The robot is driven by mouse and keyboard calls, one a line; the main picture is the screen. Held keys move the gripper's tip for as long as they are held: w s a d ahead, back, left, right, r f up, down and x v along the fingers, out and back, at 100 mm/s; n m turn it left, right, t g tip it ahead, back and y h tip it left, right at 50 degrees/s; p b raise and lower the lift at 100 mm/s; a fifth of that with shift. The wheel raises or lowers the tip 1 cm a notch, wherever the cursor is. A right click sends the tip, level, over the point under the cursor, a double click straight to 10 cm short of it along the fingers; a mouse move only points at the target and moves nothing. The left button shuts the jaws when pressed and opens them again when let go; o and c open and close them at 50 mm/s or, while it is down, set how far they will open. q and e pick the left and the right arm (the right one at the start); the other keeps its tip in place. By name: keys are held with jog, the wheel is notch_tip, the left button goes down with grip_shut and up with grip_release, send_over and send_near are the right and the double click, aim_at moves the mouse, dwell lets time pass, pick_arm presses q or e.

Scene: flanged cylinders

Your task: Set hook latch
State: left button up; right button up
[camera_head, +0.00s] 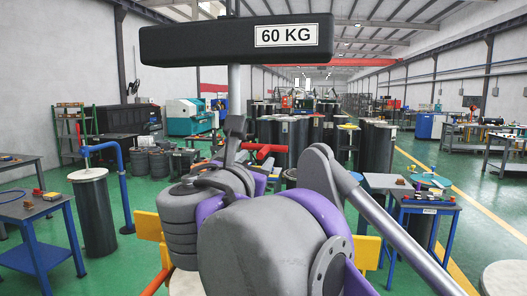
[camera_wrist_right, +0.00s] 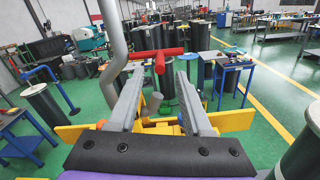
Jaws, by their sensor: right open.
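A red T-shaped piece (camera_wrist_right: 172,51), which looks like the hook latch, shows in the right wrist view with its crossbar level and a short stem hanging down. In the head view a red piece (camera_head: 264,149) shows beyond my arm, partly hidden. My right gripper (camera_wrist_right: 159,74) is open, its two grey fingers spread on either side of the red stem. I cannot tell whether they touch it. In the head view my right arm's grey and purple links hide most of this gripper. My left gripper is not in view.
A black 60 KG block (camera_head: 200,44) hangs at the top on a grey pole. Yellow bars (camera_wrist_right: 245,119) flank the gripper. Tall dark cylinders (camera_head: 97,215) stand around, with blue tables (camera_head: 425,209) at the sides.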

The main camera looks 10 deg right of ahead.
aim_at(263, 149)
jog(key=x, duration=0.7)
jog(key=shift+w+d+p, duration=0.1)
jog(key=shift+w+p, duration=0.15)
jog(key=shift+p, duration=0.05)
grip_shut()
dwell(1.0)
